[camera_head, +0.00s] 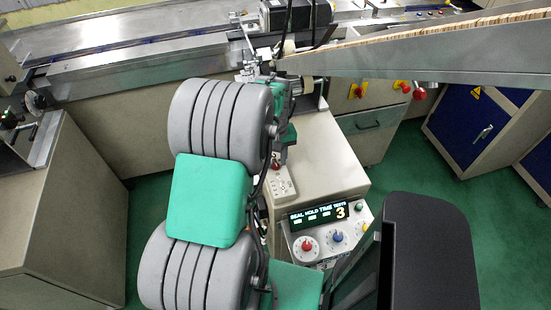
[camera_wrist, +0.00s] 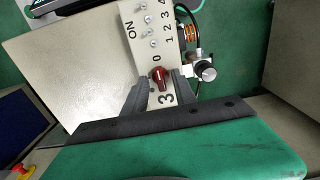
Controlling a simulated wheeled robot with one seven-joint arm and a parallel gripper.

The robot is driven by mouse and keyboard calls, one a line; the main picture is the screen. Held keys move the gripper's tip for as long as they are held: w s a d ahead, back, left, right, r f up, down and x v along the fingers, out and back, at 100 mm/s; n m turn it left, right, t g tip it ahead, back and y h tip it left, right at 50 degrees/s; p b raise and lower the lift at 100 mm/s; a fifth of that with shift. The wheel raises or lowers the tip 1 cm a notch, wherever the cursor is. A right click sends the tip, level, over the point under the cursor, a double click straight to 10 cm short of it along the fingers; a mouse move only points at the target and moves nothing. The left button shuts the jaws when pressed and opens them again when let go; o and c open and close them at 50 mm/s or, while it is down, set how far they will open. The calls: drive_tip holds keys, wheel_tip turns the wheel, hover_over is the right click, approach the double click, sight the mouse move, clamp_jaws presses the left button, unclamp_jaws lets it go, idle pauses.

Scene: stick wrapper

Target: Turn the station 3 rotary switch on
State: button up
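The red rotary switch (camera_wrist: 160,77) stands on a pale plate (camera_wrist: 138,45) in the wrist view, with a large "3" printed below it. A "0" is printed just above the switch, and "ON" is near the plate's upper left. The switch's exact pointer direction is too small to tell. My gripper (camera_wrist: 158,84) has its two dark fingers on either side of the red switch, with small gaps showing; it looks open around it. In the head view, the plate (camera_head: 282,188) lies on the beige cabinet just below my gripper, and my arm hides part of the area.
Several silver toggles (camera_wrist: 148,32) line the plate above the switch. A round gauge or valve (camera_wrist: 205,71) with cables sits close to the right finger. In the head view, a panel (camera_head: 330,238) with a lit display and knobs stands below the plate.

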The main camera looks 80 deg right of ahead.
drive_tip(key=shift+c, duration=0.4)
clamp_jaws()
drive_tip(key=shift+n, duration=0.3)
drive_tip(key=n, duration=0.3)
drive_tip(key=n+b, duration=0.1)
drive_tip(key=n, duration=0.8)
drive_tip(key=shift+n, duration=2.2)
